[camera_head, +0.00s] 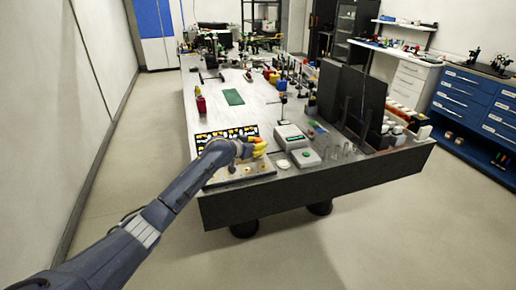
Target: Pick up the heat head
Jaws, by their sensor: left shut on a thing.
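My left arm reaches in from the lower left to the near edge of the bench. My left gripper (257,149), with yellow at its tip, is above the small board at the bench's front left. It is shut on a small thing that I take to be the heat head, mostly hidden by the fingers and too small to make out. A black tray with yellow and white pieces (228,132) lies just behind the gripper. A pale board with several small round pieces (240,171) lies under and in front of it. My right gripper is not in view.
Two pale instrument boxes (291,137) stand right of the gripper, with a small white disc (283,164) by them. Tall dark panels (349,98) stand at the right. A green mat (233,97) lies farther back, with fairly clear bench (218,111) around it.

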